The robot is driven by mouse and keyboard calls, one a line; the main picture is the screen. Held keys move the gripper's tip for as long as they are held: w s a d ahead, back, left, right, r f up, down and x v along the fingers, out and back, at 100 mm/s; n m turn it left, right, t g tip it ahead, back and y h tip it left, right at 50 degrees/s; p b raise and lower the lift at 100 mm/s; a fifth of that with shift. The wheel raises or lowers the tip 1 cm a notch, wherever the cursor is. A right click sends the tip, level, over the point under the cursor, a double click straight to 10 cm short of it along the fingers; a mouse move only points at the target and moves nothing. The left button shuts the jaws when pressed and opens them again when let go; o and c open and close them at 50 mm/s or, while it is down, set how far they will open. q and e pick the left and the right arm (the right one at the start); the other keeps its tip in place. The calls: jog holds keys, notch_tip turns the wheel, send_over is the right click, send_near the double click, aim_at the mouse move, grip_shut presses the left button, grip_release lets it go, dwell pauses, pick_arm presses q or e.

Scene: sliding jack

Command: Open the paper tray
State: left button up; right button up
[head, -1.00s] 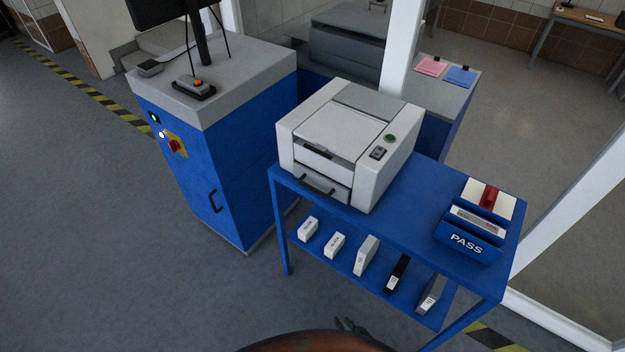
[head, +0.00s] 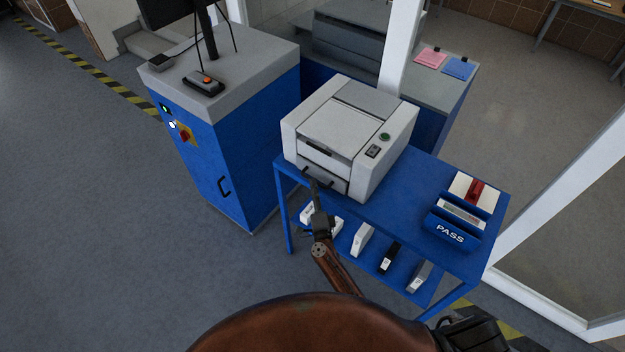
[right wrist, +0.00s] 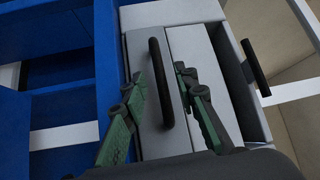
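The white printer (head: 350,128) stands on the blue table. Its paper tray (head: 325,180) is low in its front face, with a dark bar handle; the tray looks closed. In the right wrist view, turned sideways, the tray handle (right wrist: 162,110) lies between the two green-and-black fingers of my right gripper (right wrist: 158,76). The fingers are apart, with visible gaps on both sides of the handle. In the head view, my right gripper (head: 314,190) is just in front of the tray and hides part of it. My left gripper is out of view.
A blue cabinet (head: 240,150) stands left of the table. A PASS holder (head: 450,235) sits on the table's right end. Small boxes stand on the lower shelf (head: 405,283). In the right wrist view, a second dark bar (right wrist: 256,68) shows on the printer front.

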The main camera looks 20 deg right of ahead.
jog(key=shift+w+d+r, duration=0.1)
jog(key=shift+w+d, duration=0.05)
jog(key=shift+w, duration=0.7)
jog(key=shift+w+d+r, duration=0.1)
jog(key=shift+w, duration=0.75)
jog(key=shift+c, duration=0.7)
grip_shut()
